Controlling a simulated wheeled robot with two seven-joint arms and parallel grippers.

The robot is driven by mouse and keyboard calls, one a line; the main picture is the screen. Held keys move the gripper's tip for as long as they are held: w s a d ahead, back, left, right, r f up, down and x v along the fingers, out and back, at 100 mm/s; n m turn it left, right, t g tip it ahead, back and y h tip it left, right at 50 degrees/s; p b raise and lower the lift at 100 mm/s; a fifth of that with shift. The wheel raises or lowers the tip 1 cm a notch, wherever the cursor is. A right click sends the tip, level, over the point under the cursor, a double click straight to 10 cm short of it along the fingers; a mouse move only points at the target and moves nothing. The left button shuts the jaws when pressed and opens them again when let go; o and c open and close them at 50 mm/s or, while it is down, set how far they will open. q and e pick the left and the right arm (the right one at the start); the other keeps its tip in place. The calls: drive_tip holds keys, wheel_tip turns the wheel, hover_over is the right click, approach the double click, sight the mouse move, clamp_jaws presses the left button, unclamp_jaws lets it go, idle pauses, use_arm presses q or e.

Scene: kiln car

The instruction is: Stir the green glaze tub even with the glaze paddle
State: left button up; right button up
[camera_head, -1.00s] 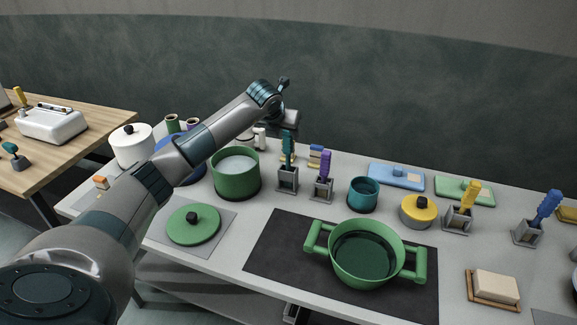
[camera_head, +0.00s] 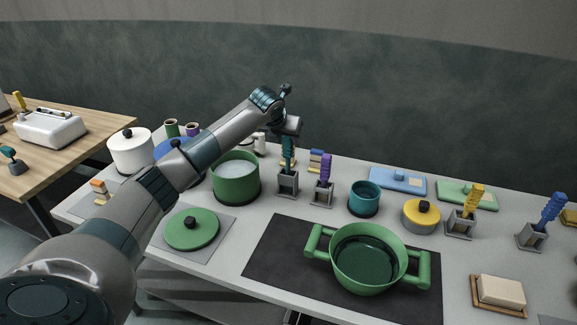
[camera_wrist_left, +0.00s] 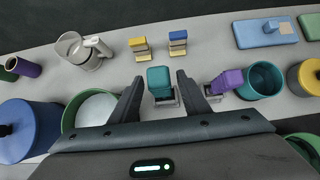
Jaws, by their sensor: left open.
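A round green tub (camera_head: 236,188) with pale contents stands at mid-left of the bench. A green two-handled pot (camera_head: 366,262) with dark green inside stands on the dark mat; which one is the glaze tub I cannot tell. A teal-handled tool (camera_head: 288,152) stands upright in a grey holder; its lower end is hidden. My left gripper (camera_wrist_left: 160,100) is open, its fingers either side of the teal handle (camera_wrist_left: 159,78) in the left wrist view. It is above the handle in the head view (camera_head: 288,130) and holds nothing. My right gripper is not in view.
A purple-handled tool (camera_head: 324,172) stands close right of the teal one. A teal cup (camera_head: 364,199), yellow pot (camera_head: 420,218), yellow-handled tool (camera_head: 470,205) and blue-handled tool (camera_head: 548,212) stand further right. A green lid (camera_head: 191,230) lies in front.

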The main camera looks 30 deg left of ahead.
use_arm(q)
drive_tip(key=shift+b, duration=0.45)
idle(0.8)
drive_tip(key=shift+r, duration=0.1)
clamp_jaws()
